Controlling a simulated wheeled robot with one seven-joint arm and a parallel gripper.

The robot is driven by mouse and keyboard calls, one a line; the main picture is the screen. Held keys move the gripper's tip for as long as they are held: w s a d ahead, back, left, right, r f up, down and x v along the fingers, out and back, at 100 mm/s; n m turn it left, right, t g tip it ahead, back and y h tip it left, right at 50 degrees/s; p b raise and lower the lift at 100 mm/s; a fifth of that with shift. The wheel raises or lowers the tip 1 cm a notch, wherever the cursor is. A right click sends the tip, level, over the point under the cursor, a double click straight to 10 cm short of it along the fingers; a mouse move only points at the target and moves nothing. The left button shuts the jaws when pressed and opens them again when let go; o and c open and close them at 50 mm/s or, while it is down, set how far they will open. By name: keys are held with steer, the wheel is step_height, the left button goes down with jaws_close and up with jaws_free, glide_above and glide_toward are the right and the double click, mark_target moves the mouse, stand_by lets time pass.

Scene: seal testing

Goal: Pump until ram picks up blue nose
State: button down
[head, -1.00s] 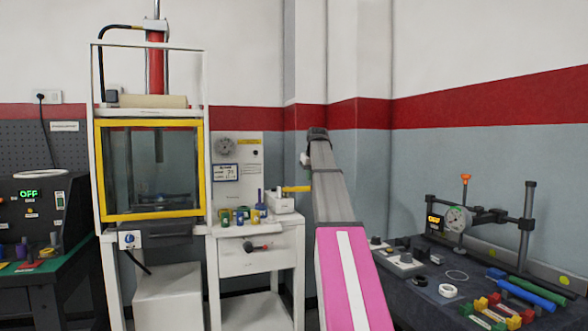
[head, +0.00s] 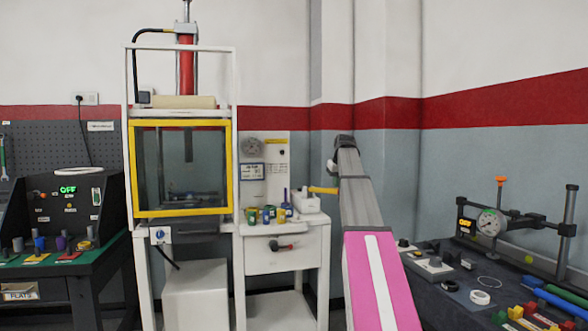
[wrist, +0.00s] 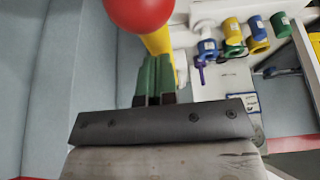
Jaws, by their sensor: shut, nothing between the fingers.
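The press has a red cylinder (head: 186,65) on top and a yellow-framed clear guard (head: 226,165). Its grey ram (head: 188,147) hangs down inside, above a low fixture, and no blue piece shows on its end. The pump (head: 308,203) is a white block on the bench with a yellow lever (head: 323,190). In the wrist view the lever (wrist: 160,42) ends in a red ball (wrist: 138,12). My gripper (wrist: 154,62) has green fingers, closed together and empty, close to the lever; contact is unclear. Blue pieces (wrist: 207,47) stand among the noses; which is the blue nose is unclear.
A white bench (head: 255,235) with a drawer holds the pump and several coloured noses. A green-topped table (head: 75,262) with a black control box (head: 70,205) stands left.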

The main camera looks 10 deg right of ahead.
steer(key=shift+f, duration=0.55)
step_height(320, 180, down, 12)
steer(key=shift+s+r, duration=0.2)
stand_by(3.7)
